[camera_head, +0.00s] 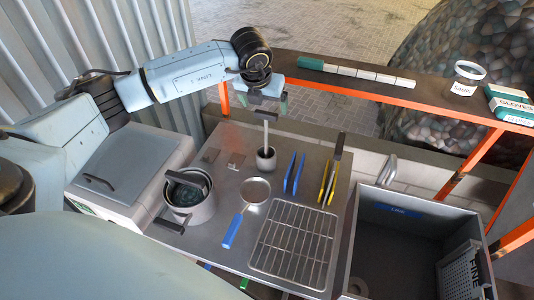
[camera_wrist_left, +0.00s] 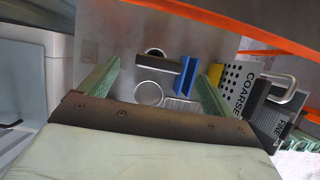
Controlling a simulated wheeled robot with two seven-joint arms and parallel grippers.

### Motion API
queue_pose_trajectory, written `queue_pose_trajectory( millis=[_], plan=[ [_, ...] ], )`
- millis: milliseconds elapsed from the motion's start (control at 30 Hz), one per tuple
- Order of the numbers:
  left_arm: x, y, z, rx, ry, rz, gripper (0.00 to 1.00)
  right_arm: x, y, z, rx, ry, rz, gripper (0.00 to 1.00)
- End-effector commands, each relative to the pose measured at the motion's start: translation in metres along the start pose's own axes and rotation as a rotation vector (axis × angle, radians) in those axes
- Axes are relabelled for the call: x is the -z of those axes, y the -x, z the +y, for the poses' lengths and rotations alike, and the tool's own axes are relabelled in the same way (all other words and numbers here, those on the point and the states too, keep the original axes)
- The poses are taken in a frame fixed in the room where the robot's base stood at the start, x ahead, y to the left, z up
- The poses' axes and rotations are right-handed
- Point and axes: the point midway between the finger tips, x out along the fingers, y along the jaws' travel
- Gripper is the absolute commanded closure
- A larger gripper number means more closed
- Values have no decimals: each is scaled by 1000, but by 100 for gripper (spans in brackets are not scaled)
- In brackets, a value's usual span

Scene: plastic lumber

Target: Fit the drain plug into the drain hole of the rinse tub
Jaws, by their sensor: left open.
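My left gripper (camera_head: 266,101) is open and empty above the back of the metal worktop. Its green fingers also show in the left wrist view (camera_wrist_left: 160,72). The rinse tub (camera_head: 424,212) is a deep grey bin at the right. My right gripper is not in view.
An orange-legged shelf (camera_head: 430,98) runs behind.

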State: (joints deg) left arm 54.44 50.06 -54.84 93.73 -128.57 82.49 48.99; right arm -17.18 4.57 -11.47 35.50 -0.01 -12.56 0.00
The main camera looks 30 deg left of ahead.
Motion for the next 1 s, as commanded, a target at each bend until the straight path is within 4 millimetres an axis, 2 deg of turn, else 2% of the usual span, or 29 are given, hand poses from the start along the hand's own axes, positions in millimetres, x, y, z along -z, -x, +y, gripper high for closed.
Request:
queue_pose_trajectory(
  millis=[267,400,533,833,1000],
  plan=[
    [3,-22,0,-1,-2,3,11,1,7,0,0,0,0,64],
    [7,-44,0,-1,-1,3,11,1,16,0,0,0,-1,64],
    [6,-59,0,1,-1,2,11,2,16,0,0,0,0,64],
    [6,-64,0,1,-3,0,11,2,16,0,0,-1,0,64],
    [6,-64,0,1,-2,0,32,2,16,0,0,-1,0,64]
  ],
)
